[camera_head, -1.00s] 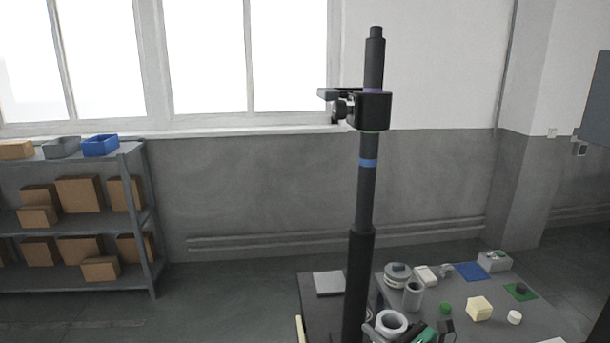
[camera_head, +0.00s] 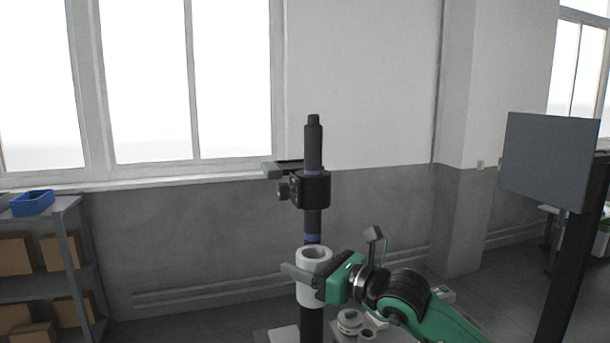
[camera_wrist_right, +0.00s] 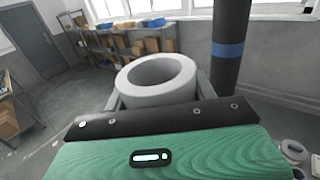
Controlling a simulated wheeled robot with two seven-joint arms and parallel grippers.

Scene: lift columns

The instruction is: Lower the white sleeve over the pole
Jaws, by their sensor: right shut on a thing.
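The dark pole (camera_head: 314,145) stands upright, with a blue band (camera_head: 312,239) partway up. A black clamp or collar (camera_head: 317,190) with a side lever sits on it above that band. My right gripper (camera_head: 306,277) is shut on the white sleeve (camera_head: 315,268), which is upright with its open top facing up. In the head view the sleeve overlaps the pole just below the blue band. In the right wrist view the sleeve (camera_wrist_right: 150,93) has an empty bore and is beside the pole (camera_wrist_right: 228,70), which stands to its right, apart from it. My left gripper is out of view.
A grey table (camera_head: 385,334) with several small parts is at the bottom, partly hidden by my right arm. A shelf (camera_head: 70,245) with boxes stands far left. A grey panel (camera_head: 548,160) is at the right. The air left of the pole is clear.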

